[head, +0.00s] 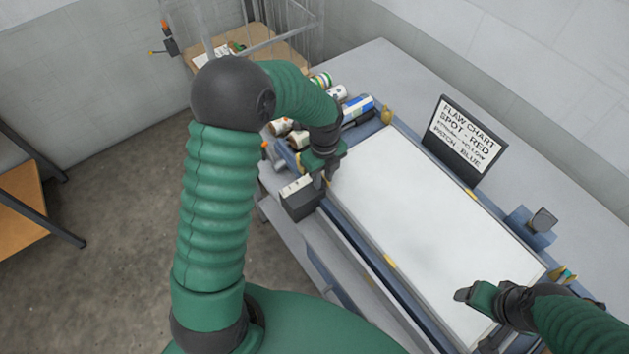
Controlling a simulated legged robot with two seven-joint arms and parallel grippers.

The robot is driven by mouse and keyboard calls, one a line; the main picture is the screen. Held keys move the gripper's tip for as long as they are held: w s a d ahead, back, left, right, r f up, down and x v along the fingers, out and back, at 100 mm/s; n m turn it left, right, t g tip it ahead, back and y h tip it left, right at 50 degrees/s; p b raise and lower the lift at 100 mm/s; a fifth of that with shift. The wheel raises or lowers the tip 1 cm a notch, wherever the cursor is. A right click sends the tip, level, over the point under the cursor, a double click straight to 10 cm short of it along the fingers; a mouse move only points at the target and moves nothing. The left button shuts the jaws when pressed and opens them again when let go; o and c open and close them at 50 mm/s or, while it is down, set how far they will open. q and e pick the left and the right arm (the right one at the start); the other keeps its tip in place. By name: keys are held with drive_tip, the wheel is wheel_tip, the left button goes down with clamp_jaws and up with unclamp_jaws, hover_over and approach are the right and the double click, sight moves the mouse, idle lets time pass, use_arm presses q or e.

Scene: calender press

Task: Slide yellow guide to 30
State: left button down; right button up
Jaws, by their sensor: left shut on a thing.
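My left gripper (329,178) reaches down at the near left corner of the press bed, by the blue rail. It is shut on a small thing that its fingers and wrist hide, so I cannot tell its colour. A small yellow piece (389,260) shows on the near long edge of the white sheet (420,215), well apart from the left gripper. Another yellow piece (470,193) shows at the far edge, below the sign. No scale or number 30 is readable. My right gripper (463,295) hangs over the sheet's right end; its jaw opening cannot be made out.
A dark box (300,200) stands just left of my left gripper. Cans and rolls (335,93) crowd the table's left end. A flaw chart sign (464,138) stands behind the press. A blue bracket (530,228) sits at the right. The sheet's middle is clear.

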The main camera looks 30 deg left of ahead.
use_arm(q)
drive_tip(key=shift+w+r, duration=0.1)
drive_tip(key=shift+w, duration=0.35)
drive_tip(key=shift+s, duration=0.15)
drive_tip(key=shift+s+a, duration=0.15)
drive_tip(key=shift+a, duration=0.25)
drive_tip(key=c, duration=1.5)
unclamp_jaws()
drive_tip(key=shift+o, duration=0.9)
drive_tip(key=shift+d, duration=0.1)
use_arm(e)
drive_tip(key=shift+w+a+r, duration=0.1)
drive_tip(key=shift+a+r, duration=0.05)
drive_tip(key=shift+a, duration=0.25)
use_arm(q)
drive_tip(key=shift+r, duration=0.1)
use_arm(e)
drive_tip(key=shift+d+f+b, duration=0.1)
drive_tip(key=shift+f+b, duration=0.6)
drive_tip(key=shift+b, duration=0.05)
use_arm(q)
wheel_tip(320, 180, up, 16)
drive_tip(key=shift+w, duration=0.2)
